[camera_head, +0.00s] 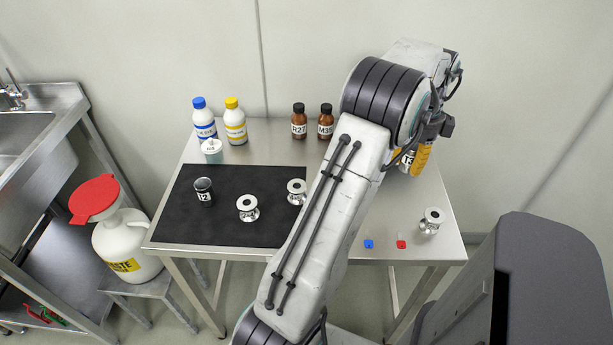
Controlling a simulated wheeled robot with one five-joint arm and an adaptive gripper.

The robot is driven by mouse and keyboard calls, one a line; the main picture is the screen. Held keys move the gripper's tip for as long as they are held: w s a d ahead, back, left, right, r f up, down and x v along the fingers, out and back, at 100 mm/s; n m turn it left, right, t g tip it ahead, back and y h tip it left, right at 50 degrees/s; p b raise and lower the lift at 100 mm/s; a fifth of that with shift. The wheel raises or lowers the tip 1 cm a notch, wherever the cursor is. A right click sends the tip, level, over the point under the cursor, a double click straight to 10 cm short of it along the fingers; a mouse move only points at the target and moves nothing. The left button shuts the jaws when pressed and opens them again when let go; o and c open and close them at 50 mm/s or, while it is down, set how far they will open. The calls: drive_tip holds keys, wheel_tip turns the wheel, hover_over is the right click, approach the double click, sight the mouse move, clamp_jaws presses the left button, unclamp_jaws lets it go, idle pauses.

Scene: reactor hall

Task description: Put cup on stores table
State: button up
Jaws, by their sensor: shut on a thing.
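My gripper (413,158), with orange fingers, is at the right back part of the steel table (385,225). It is shut on a small metal cup (406,165) whose label seems to read 13. The fingers and my arm hide much of this cup. I cannot tell if its base touches the table top. I cannot tell from this view whether this table is the stores table.
On the table are a blue-capped bottle (204,122), a yellow-capped bottle (235,124), brown bottles (299,125), a small jar (212,152), metal spools (248,209), and blue (368,244) and red (401,244) pieces. A waste canister (125,240) and sink (20,135) stand left.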

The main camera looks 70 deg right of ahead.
drive_tip(key=shift+s+a+f+n, duration=1.5)
drive_tip(key=shift+s+n, duration=0.4)
drive_tip(key=shift+s, duration=0.45)
drive_tip(key=w+f, duration=0.2)
drive_tip(key=w, duration=0.1)
drive_tip(key=w+d+f+p, duration=0.1)
drive_tip(key=w+f, duration=0.1)
drive_tip(key=w, duration=0.2)
drive_tip(key=w+f, duration=0.2)
drive_tip(key=w, duration=0.2)
drive_tip(key=shift+d+f+p, duration=0.3)
drive_tip(key=shift+p, duration=0.1)
drive_tip(key=shift+f+p, duration=0.85)
drive_tip(key=shift+f, duration=1.25)
drive_tip(key=shift+f, duration=0.1)
drive_tip(key=o, duration=1.1)
